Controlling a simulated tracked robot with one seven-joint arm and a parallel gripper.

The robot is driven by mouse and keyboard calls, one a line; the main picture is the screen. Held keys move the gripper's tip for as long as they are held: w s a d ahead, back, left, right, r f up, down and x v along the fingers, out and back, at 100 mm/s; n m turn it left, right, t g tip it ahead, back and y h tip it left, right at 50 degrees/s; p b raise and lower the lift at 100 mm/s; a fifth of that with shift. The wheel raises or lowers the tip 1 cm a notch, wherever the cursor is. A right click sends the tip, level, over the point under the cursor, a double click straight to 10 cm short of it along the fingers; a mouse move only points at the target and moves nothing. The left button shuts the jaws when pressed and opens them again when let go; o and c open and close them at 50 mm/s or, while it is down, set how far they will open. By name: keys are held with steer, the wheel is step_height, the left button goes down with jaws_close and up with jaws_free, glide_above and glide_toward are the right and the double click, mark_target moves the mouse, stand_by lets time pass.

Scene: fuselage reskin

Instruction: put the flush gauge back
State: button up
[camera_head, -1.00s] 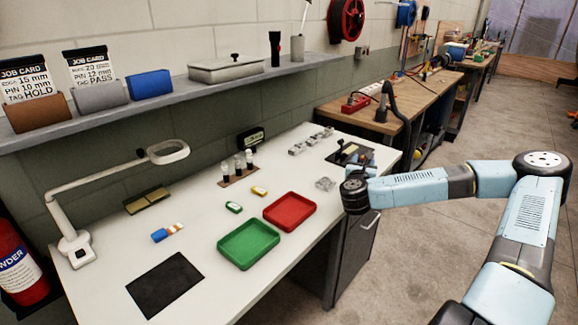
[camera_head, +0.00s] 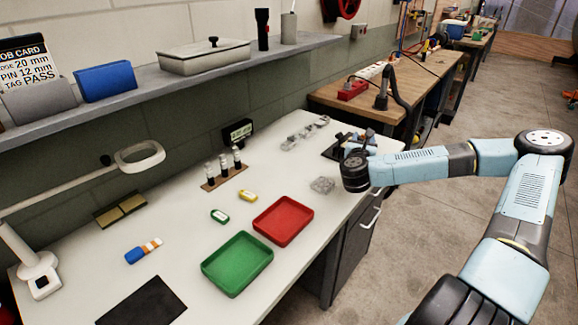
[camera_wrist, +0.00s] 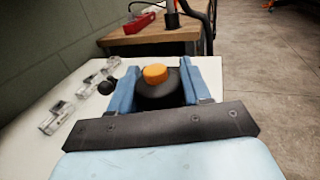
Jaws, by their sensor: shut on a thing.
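My gripper (camera_head: 360,146) is over the far right end of the white bench, by a dark mat or pad (camera_head: 335,149). In the wrist view its two blue fingers are shut on a dark, rounded thing with an orange top, which looks like the flush gauge (camera_wrist: 155,75). The gauge sits between the fingers, orange top showing. Its underside is hidden, and I cannot tell whether it touches the bench. In the head view the wrist and fingers mostly hide it.
Clear blocks (camera_head: 322,185) lie just left of my wrist, with more (camera_head: 300,133) behind. A red tray (camera_head: 283,221) and green tray (camera_head: 238,263) stand nearer. A vial rack (camera_head: 222,175) and small sign (camera_head: 238,132) stand by the wall. A wooden bench (camera_head: 400,93) lies beyond.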

steer(key=shift+a, duration=0.8)
steer(key=a+r+n+g+y, duration=0.2)
steer(key=a+r+n+y, duration=0.6)
steer(key=a+n+y, duration=0.6)
steer(key=shift+w+a+f+m+g+y, duration=0.1)
steer(key=shift+w+a+f+m+y, duration=0.55)
steer(key=shift+a+f, duration=1.4)
steer(key=shift+w+a+f+m+g+y, duration=0.1)
steer(key=shift+w+a+f+m+y, duration=0.15)
steer(key=shift+w+a+f, duration=1.25)
steer(key=shift+w+a+f+m+g+y, duration=0.1)
steer(key=shift+w+a+f+m+y, duration=0.25)
steer(key=shift+a+f, duration=2.15)
steer(key=shift+s+d+f, duration=0.1)
steer(key=shift+d+f, duration=0.4)
steer(key=shift+f, duration=0.1)
